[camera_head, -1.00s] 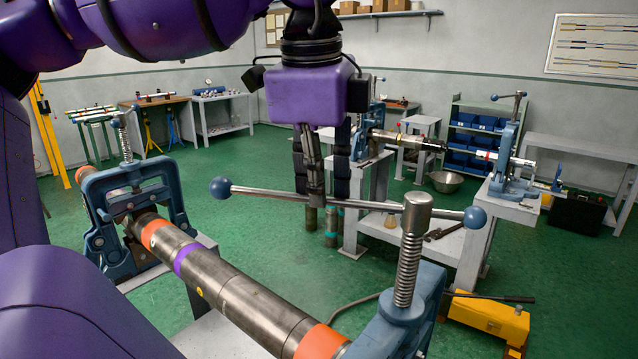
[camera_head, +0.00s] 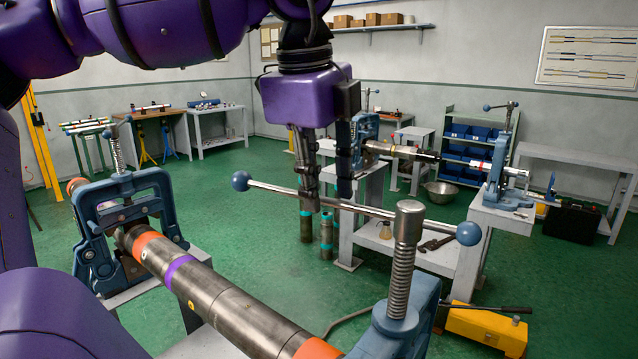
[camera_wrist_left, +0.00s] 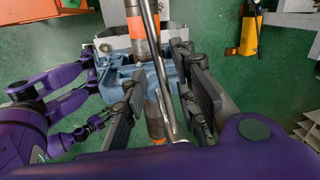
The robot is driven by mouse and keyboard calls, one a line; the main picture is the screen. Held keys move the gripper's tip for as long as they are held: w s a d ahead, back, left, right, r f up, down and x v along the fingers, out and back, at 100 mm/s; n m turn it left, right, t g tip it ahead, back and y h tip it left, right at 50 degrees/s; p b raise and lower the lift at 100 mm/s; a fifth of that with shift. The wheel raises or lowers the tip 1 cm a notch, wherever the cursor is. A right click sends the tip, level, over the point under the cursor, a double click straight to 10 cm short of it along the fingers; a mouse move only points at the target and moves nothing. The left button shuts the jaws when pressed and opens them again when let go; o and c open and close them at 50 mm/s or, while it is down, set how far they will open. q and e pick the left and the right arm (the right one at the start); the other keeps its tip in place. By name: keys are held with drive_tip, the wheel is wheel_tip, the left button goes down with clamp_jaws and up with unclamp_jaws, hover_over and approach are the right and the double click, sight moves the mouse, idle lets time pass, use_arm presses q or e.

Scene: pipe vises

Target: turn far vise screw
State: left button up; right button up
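A steel T-handle bar (camera_head: 290,192) with blue ball ends crosses the threaded screw (camera_head: 400,280) of the blue vise (camera_head: 395,325) at the lower right. My left gripper (camera_head: 326,200) points down at the bar, left of the screw. In the left wrist view, the bar (camera_wrist_left: 160,65) runs between the spread fingers (camera_wrist_left: 165,105), and gaps show beside it. Contact with one finger cannot be told. A grey pipe (camera_head: 235,310) with orange and purple bands lies through this vise and another blue vise (camera_head: 125,230) at the left. My right gripper cannot be made out clearly.
A grey bench (camera_head: 440,255) with a wrench (camera_head: 436,244) stands behind the bar. More vises stand further back. Green floor is clear at centre left.

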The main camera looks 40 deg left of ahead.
use_arm(q)
wheel_tip(320, 180, up, 12)
drive_tip(key=s, duration=0.2)
drive_tip(key=shift+d, duration=0.3)
drive_tip(key=shift+s+f, duration=0.1)
drive_tip(key=shift+f, duration=0.05)
idle(0.5)
